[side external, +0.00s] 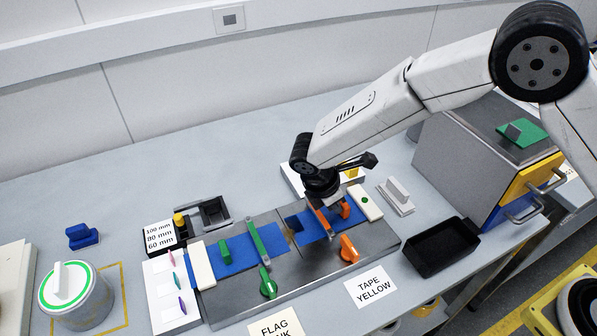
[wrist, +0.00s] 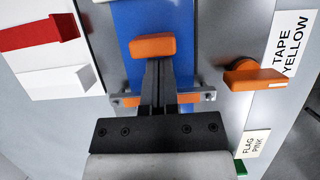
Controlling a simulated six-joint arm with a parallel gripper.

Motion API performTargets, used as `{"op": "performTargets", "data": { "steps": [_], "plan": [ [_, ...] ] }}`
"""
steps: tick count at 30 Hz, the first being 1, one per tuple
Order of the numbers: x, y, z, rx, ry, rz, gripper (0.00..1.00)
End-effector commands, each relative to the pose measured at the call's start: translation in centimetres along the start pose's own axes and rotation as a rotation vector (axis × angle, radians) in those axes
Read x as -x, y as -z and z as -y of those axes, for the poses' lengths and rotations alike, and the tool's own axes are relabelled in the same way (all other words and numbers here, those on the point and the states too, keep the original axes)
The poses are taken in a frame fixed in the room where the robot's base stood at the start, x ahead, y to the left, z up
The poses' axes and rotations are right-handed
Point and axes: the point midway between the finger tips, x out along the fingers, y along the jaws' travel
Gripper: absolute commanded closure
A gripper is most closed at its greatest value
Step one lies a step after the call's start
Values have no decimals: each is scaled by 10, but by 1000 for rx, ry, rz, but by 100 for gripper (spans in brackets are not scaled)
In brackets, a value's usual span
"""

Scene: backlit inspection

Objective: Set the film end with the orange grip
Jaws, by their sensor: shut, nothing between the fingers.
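The orange grip (wrist: 153,46) lies on the right-hand blue film (wrist: 128,14), just beyond my fingertips in the wrist view. In the side view a bit of orange (side external: 341,205), apparently this grip, shows beside my gripper (side external: 325,202). My gripper (wrist: 154,66) is shut and empty, pointing down over the film. Whether its tips touch the grip I cannot tell. An orange bar with grey ends (wrist: 190,97) crosses the film behind my fingers. The blue film also shows in the side view (side external: 312,229), partly hidden by my gripper.
An orange knob (side external: 348,249) stands at the plate's front edge, near the TAPE YELLOW card (side external: 370,287). A green bar (side external: 258,240) and green knob (side external: 268,283) are to the left. A black tray (side external: 441,247) and a cabinet (side external: 470,150) stand at right.

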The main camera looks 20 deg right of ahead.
Motion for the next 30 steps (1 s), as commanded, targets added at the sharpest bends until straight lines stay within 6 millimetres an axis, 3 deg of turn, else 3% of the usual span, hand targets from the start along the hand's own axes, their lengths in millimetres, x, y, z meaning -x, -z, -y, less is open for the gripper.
{"op": "performTargets", "data": {
  "steps": [6,19,30],
  "plan": [
    [-8,-21,0,-2,1,0,100],
    [-7,-22,0,0,0,0,100],
    [25,-21,0,-1,-2,-1,100]
  ]
}}
